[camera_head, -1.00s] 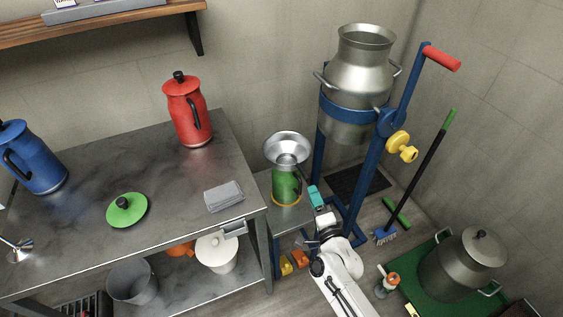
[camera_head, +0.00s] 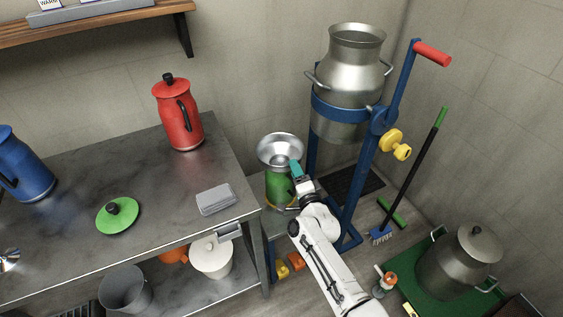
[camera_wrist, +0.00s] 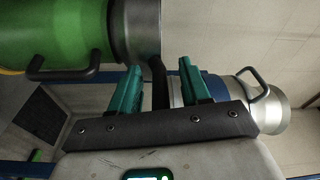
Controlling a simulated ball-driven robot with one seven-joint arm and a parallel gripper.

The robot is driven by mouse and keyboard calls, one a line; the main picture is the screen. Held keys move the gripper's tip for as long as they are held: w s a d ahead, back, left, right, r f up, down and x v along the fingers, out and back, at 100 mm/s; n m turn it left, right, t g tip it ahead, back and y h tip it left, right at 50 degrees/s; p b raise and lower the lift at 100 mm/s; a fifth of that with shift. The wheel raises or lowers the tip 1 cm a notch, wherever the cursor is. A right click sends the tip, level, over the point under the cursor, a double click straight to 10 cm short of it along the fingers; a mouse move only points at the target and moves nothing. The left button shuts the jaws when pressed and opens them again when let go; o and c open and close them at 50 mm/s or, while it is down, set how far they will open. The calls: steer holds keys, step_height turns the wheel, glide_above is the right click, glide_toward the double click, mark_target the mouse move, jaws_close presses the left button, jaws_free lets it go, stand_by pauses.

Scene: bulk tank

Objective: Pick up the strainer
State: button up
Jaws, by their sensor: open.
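The strainer (camera_head: 279,149) is a shiny silver funnel with a wide bowl. It sits upright in the mouth of the green jug (camera_head: 278,187), on a low stand beside the table. My gripper (camera_head: 296,170) has teal fingers and is at the strainer's right front side, overlapping its rim in the head view. In the wrist view my gripper (camera_wrist: 160,68) is open. A dark bar stands between the fingers there; I cannot tell whether it belongs to the strainer. The green jug (camera_wrist: 50,30) shows sideways at upper left, with a silver part at its right end.
A blue stand holds a large metal can (camera_head: 348,75) just right of the jug. A broom leans at the right wall.

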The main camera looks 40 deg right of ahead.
jaws_close()
stand_by(0.4)
